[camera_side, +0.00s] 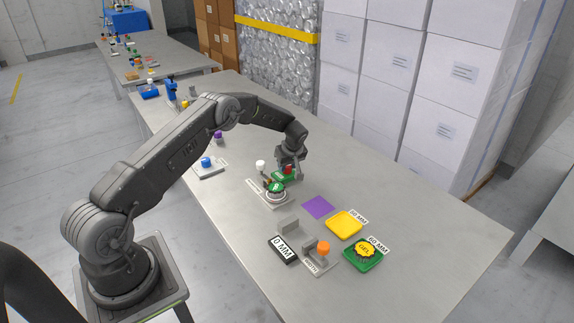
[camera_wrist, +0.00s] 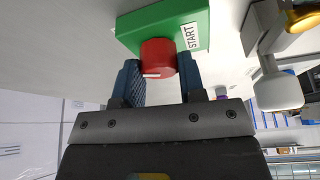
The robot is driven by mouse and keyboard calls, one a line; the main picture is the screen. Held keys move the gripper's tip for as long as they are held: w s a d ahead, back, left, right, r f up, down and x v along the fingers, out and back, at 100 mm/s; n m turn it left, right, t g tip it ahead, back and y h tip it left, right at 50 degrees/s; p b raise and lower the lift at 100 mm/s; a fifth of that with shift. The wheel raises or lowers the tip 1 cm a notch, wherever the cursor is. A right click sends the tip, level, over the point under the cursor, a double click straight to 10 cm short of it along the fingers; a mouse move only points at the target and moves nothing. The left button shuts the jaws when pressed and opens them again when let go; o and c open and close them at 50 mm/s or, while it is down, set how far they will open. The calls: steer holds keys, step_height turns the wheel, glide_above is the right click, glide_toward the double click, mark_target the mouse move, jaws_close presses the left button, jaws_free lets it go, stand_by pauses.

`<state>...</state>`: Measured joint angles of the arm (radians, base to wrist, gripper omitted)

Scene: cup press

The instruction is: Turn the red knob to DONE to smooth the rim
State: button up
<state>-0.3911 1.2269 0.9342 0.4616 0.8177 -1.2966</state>
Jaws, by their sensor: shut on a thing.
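The red knob (camera_wrist: 158,58) sits on a green block (camera_wrist: 165,18) in the wrist view. The block carries a START label to the right of the knob; no DONE label is readable. A small white mark shows on the knob's near edge. My gripper (camera_wrist: 161,78) is shut on the red knob, with one blue finger on each side of it. In the side view my gripper (camera_side: 289,160) points down over the knob, which is mostly hidden, and the green block (camera_side: 284,178) shows below it. Next to it stands a press (camera_side: 274,197) with a green round part and a pale ring.
A white ball-ended lever (camera_wrist: 278,92) stands close by on the right in the wrist view. In the side view a purple square (camera_side: 318,207), a yellow tray (camera_side: 344,224), a green tray (camera_side: 350,262) and an orange-knobbed device (camera_side: 322,250) lie nearer the front. The table's right side is clear.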

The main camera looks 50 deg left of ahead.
steer(key=n+g, duration=0.1)
steer(key=n, duration=0.3)
steer(key=shift+w+n+g, duration=0.15)
steer(key=shift+n+g, duration=0.25)
stand_by(0.4)
steer(key=o, duration=0.9)
steer(key=shift+o, duration=0.2)
steer(key=v, duration=1.3)
steer(key=shift+r, duration=0.45)
steer(key=shift+w, duration=0.1)
